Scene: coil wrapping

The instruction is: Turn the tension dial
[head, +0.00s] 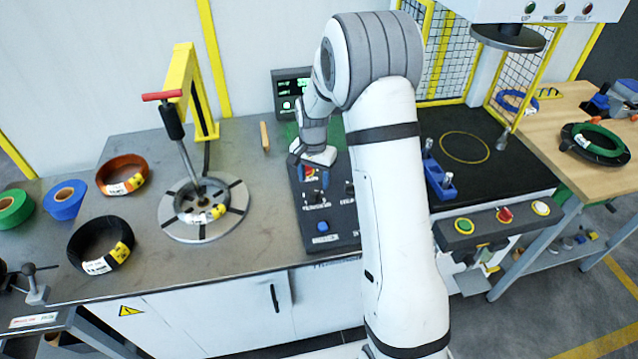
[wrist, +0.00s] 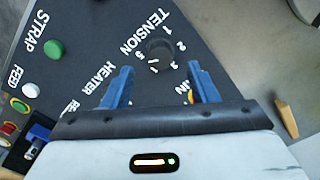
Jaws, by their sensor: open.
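The tension dial (wrist: 158,49) is a dark round knob on the dark control panel (wrist: 95,30), beside the word TENSION and a ring of numbers. In the wrist view my gripper (wrist: 163,80) is open and empty, with its two blue fingers apart. The dial shows just beyond the fingertips, between their lines, and I see no contact. In the head view my gripper (head: 318,178) is over the upper part of the control panel (head: 325,240), and the dial is hidden there behind my arm.
The panel also carries a green button (wrist: 54,49) and a blue button (head: 322,226). A wooden piece (head: 265,137) stands left of the panel. A small screen (head: 291,92) stands behind it. A round coil fixture (head: 203,228) is at left; a blue clamp (head: 437,177) is at right.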

